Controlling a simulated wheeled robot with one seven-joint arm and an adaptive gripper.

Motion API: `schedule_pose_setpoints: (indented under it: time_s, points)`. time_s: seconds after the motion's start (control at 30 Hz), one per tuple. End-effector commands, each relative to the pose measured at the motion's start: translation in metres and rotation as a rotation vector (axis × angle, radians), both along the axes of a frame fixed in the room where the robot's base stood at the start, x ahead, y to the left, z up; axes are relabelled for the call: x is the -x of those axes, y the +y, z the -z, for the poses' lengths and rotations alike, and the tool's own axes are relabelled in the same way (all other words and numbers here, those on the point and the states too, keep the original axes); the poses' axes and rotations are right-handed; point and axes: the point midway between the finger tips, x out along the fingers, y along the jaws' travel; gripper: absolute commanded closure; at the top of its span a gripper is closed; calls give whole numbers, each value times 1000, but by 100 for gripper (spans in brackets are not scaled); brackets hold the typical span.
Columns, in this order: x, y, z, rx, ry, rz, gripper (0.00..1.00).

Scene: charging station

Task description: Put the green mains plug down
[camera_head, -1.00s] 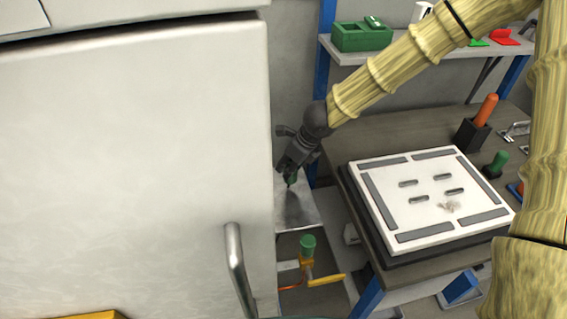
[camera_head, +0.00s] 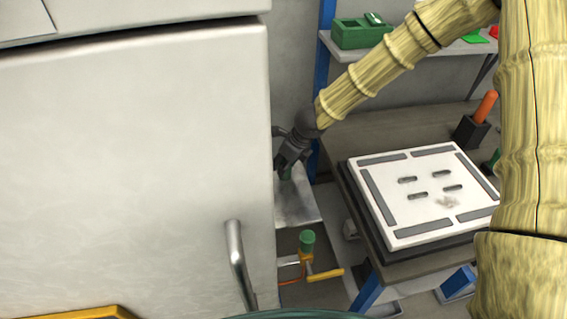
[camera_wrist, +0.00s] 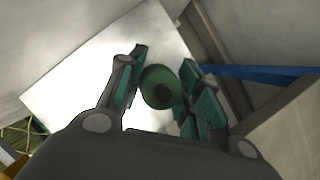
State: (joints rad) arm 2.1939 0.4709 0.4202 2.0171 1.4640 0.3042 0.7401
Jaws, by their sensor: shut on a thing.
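The green mains plug (camera_wrist: 160,88) is between the two fingers of my gripper (camera_wrist: 163,90) in the wrist view, with the fingers shut on it. In the head view a small green part of the plug (camera_head: 286,173) shows below my gripper (camera_head: 285,166). It is over a grey metal plate (camera_head: 296,208) beside the large white cabinet. The plate also fills much of the wrist view (camera_wrist: 85,70). I cannot tell whether the plug touches the plate. The plug's underside is hidden.
The white cabinet (camera_head: 140,170) with its metal handle (camera_head: 238,262) stands close at the left. A workbench (camera_head: 375,135) with a white slotted board (camera_head: 425,195) is at the right. A green-topped yellow valve (camera_head: 307,242) is in front of the plate. A blue post (camera_head: 324,80) rises behind.

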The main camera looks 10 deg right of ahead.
Motion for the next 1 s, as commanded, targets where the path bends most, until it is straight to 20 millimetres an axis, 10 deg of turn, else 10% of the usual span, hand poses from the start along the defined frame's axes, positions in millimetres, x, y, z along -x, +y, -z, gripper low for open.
schedule_pose_setpoints:
  time_s: [0.13, 0.17, 0.27, 0.67, 1.0]
  points:
    - [0, 0, 4, 0, 0, 0, 90]
    - [0, 0, 2, 0, 0, 0, 60]
    - [0, 0, 2, 0, 0, 0, 44]
    - [0, 0, -3, 0, 0, 0, 44]
    - [13, -12, -47, -2, -3, 1, 44]
